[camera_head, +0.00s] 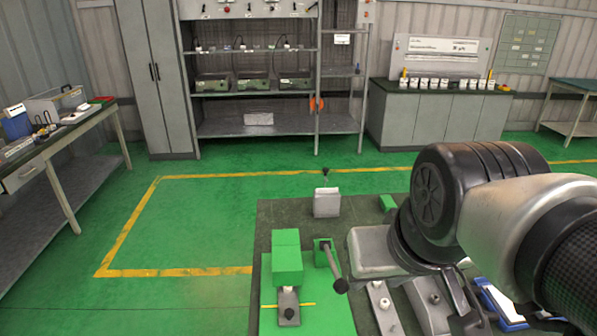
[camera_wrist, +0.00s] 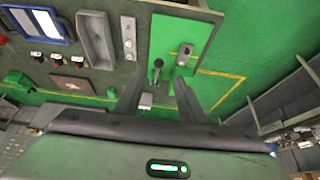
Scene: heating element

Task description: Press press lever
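The press lever is a dark rod with a black knob (camera_head: 341,286), rising from a small green bracket (camera_head: 322,252) on the dark bench in the head view. In the wrist view the knob (camera_wrist: 158,63) is just beyond my fingertips, close to the middle. My gripper (camera_wrist: 159,90) has its two dark fingers spread apart, with nothing held between them. The lever appears apart from both fingers; its exact height against them is unclear. The head view does not show my fingers clearly. A green block (camera_head: 287,258) stands left of the lever on a green plate (camera_head: 268,315).
A pale block (camera_head: 326,204) with a black-knobbed pin stands behind the lever. Metal plates (camera_head: 383,308) lie to its right. A grey bin (camera_wrist: 95,40) and a blue-framed tray (camera_wrist: 36,24) show in the wrist view. Green floor left of the bench is clear.

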